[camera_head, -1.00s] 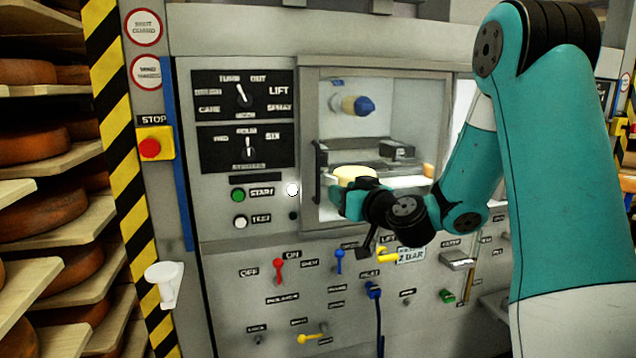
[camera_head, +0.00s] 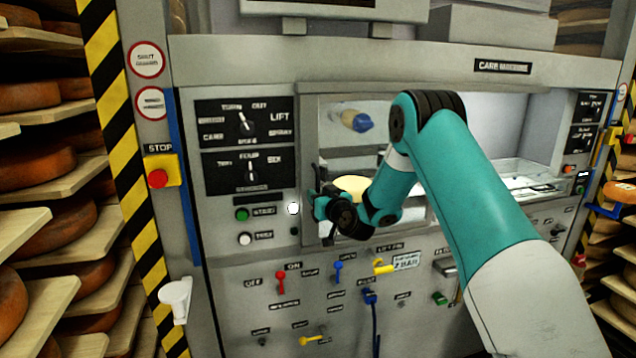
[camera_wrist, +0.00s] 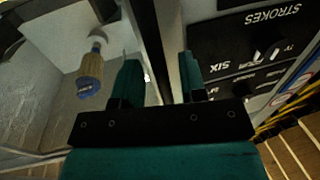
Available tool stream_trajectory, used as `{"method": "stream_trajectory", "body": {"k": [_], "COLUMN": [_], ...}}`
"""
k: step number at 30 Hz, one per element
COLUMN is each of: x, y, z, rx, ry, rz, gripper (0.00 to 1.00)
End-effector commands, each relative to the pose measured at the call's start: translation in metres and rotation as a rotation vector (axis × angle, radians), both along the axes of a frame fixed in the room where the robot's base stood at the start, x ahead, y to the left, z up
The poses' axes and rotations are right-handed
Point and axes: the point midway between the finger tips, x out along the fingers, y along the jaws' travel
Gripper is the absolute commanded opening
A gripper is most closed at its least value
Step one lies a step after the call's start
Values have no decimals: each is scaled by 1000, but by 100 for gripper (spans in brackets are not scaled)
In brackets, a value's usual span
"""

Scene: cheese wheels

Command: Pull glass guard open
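The glass guard (camera_head: 338,150) is a clear framed pane at the left of the machine's lit chamber. It also shows at the left of the wrist view (camera_wrist: 45,115). A black upright bar, seemingly its handle (camera_wrist: 149,45), runs between my fingertips in the wrist view. My gripper (camera_head: 322,203) is at the guard's left edge in the head view, covering most of the handle there. In the wrist view my gripper (camera_wrist: 160,78) has its two teal fingers apart, one on each side of the bar. Contact with the bar cannot be told.
A blue-tipped nozzle (camera_head: 358,121) and a pale yellow cheese (camera_head: 350,186) are behind the glass. A dial panel (camera_head: 245,120) is left of the guard; levers, including a red one (camera_head: 281,282), sit below. A STOP button (camera_head: 158,178) and cheese shelves (camera_head: 50,235) are further left.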

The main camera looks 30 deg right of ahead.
Motion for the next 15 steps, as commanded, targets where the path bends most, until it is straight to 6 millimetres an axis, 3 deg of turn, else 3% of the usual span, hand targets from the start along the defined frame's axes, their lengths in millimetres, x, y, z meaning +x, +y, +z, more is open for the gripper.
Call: {"method": "stream_trajectory", "body": {"k": [4,13,15], "x": [11,13,13], "y": [0,-1,-1], "z": [1,-1,-1], "rx": [-1,0,0], "ry": [1,1,1], "rz": [1,0,0], "gripper": [38,38,25]}}
